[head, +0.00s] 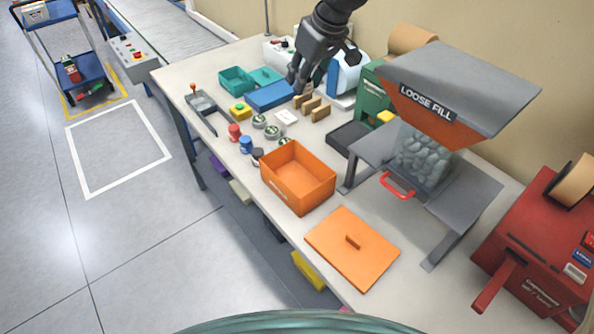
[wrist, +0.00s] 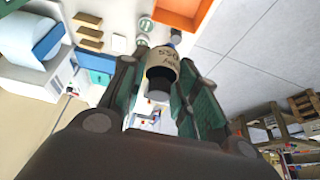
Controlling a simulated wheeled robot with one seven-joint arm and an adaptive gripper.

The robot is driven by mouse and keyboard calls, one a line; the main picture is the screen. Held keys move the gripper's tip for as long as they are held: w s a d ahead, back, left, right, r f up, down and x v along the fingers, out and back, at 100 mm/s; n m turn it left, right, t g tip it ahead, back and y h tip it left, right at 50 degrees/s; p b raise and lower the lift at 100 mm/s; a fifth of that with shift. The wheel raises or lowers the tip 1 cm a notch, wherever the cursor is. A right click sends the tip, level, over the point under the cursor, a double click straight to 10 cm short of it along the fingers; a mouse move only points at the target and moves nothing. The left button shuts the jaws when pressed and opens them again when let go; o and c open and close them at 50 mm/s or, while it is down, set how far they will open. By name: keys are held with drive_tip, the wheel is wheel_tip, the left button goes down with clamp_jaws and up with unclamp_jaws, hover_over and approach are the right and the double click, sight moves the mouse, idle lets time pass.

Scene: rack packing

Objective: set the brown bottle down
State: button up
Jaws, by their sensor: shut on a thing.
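My gripper (head: 297,82) hangs over the back part of the workbench in the head view, near the wooden dividers. In the wrist view my gripper (wrist: 163,58) is shut on a bottle (wrist: 161,62) with a pale, printed label and a dark end facing the camera. Its brown body is mostly hidden by the label and the fingers. In the head view the bottle is hard to make out behind the fingers. I cannot tell from these views whether its base touches the bench.
Wooden dividers (head: 312,104), a blue box (head: 270,95) and a white card (head: 286,118) lie close by. Round tins (head: 271,132), an orange crate (head: 282,185), its lid (head: 352,245) and the loose-fill hopper (head: 450,85) occupy the bench nearer me. Bare bench shows between them.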

drive_tip(key=w+a+f+b, duration=0.1)
drive_tip(key=a+f, duration=0.1)
drive_tip(key=f, duration=0.6)
drive_tip(key=a+f+b, duration=0.1)
drive_tip(key=a+f, duration=0.1)
drive_tip(key=f, duration=0.6)
drive_tip(key=n, duration=0.1)
hover_over(283, 173)
drive_tip(key=s+d, duration=0.1)
drive_tip(key=s, duration=0.1)
drive_tip(key=shift+y, duration=0.3)
drive_tip(key=f, duration=0.9)
drive_tip(key=shift+w+d+f+p, duration=0.1)
drive_tip(key=shift+w+p, duration=0.15)
drive_tip(key=shift+p, duration=0.05)
drive_tip(key=shift+f+p, duration=0.4)
drive_tip(key=shift+f, duration=1.85)
drive_tip(key=shift+f, duration=0.15)
drive_tip(key=o, duration=1)
drive_tip(key=b+v, duration=0.1)
drive_tip(key=v, duration=1.1)
drive_tip(key=shift+b, duration=0.4)
